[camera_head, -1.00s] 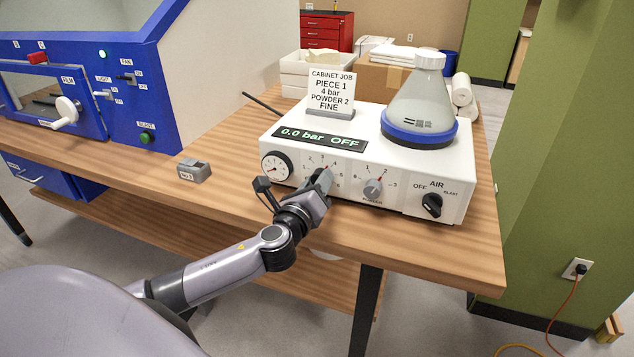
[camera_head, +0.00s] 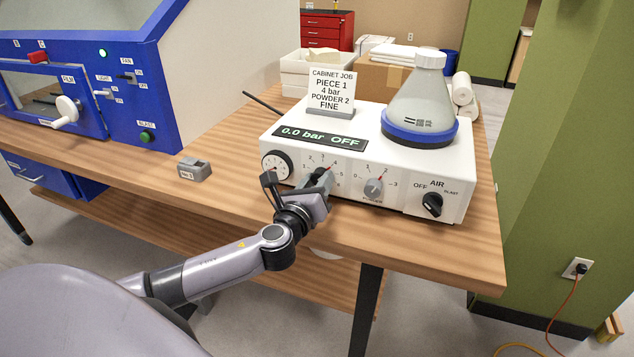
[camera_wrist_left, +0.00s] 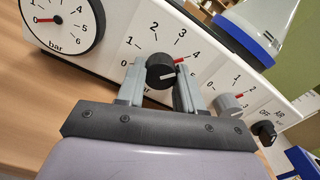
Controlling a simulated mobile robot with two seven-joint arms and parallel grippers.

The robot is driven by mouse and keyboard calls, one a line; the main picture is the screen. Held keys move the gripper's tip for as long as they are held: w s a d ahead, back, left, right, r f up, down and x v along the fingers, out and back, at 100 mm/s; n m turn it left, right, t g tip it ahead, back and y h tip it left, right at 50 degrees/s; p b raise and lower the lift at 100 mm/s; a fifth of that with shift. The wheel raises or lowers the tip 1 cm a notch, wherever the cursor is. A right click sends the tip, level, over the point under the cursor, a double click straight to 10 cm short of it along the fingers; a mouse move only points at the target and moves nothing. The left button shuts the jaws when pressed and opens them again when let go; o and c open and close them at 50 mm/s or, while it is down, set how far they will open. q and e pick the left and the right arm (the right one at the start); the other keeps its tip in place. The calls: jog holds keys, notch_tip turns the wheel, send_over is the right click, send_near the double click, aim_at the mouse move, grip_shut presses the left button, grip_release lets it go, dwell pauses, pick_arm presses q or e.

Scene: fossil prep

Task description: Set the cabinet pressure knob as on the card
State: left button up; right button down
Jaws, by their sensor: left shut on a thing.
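The black pressure knob (camera_wrist_left: 160,72) sits on the white blaster unit (camera_head: 400,163), inside a dial marked from 0 upward. My left gripper (camera_head: 319,178) is shut on this knob; in the left wrist view its two fingers (camera_wrist_left: 159,84) flank it. A red mark at the knob's upper right lies by the 4. The card (camera_head: 331,90) reads "Cabinet job, piece 1, 4 bar, powder 2, fine". The display (camera_head: 320,139) reads "0.0 bar OFF". The gauge (camera_wrist_left: 62,22) needle points left, by 0. My right gripper is not in view.
The grey powder knob (camera_head: 373,188) is close to the right of my gripper, its red mark near 2. The black air switch (camera_head: 432,205) is farther right. A flask (camera_head: 420,100) stands on the unit. A small grey block (camera_head: 194,169) lies left on the wooden table (camera_head: 235,197).

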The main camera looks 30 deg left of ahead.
pick_arm(q)
jog(key=o, duration=1)
jog(key=shift+o, duration=0.2)
jog(key=shift+b+v, duration=0.4)
jog(key=shift+v, duration=3.15)
